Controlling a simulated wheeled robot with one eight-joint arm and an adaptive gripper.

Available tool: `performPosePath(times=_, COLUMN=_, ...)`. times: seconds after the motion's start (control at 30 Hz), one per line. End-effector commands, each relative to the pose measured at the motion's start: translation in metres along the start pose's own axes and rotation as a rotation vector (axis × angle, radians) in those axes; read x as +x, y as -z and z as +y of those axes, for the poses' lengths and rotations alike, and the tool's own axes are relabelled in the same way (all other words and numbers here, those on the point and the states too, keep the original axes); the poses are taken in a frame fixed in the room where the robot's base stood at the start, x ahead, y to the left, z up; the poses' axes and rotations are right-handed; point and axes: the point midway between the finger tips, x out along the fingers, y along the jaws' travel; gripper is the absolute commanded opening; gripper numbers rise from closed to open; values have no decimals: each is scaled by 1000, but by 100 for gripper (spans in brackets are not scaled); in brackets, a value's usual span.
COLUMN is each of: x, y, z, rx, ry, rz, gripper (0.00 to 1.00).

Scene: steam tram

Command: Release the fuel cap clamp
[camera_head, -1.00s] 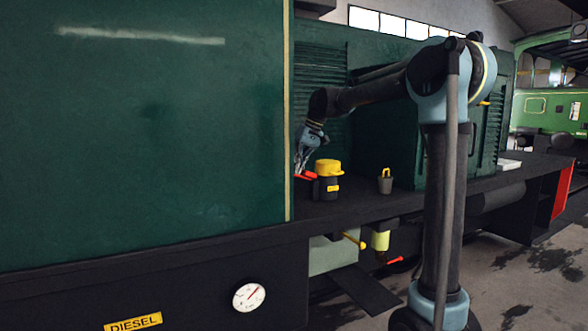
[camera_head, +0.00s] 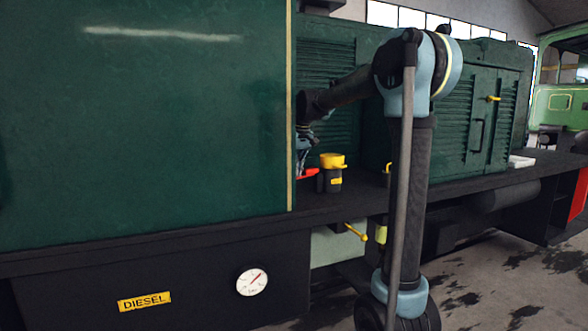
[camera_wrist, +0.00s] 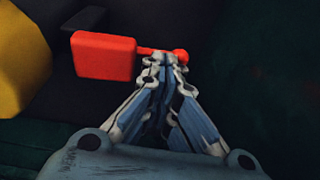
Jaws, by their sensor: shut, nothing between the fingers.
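The yellow fuel cap (camera_head: 333,160) sits on a short black filler neck (camera_head: 331,182) on the dark running board. Its red clamp handle (camera_head: 310,173) sticks out to the left of the neck. In the wrist view the red handle (camera_wrist: 104,56) shows as a block with a thin red rod and round red end to its right; the yellow cap (camera_wrist: 18,60) is at the left edge. My gripper (camera_wrist: 166,60) is shut and empty, its fingertips at the thin rod; I cannot tell whether they touch it. In the head view my gripper (camera_head: 304,147) is partly hidden by the green panel's edge.
The large green panel (camera_head: 150,120) stands close on the left. The running board (camera_head: 260,212) carries the filler. A yellow-handled valve (camera_head: 355,232), a round gauge (camera_head: 251,282) and a DIESEL plate (camera_head: 145,301) are below it. Louvred green bodywork (camera_head: 325,95) stands behind.

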Motion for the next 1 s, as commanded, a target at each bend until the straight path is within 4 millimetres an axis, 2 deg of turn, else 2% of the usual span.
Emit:
performPosePath(times=0.77, x=5, y=-2, z=1, rx=3, ry=0, rz=0, gripper=0)
performPosePath(times=0.87, x=1, y=-2, z=1, rx=3, ry=0, rz=0, gripper=0)
performPosePath(times=1.0, x=-16, y=-2, z=1, rx=3, ry=0, rz=0, gripper=0)
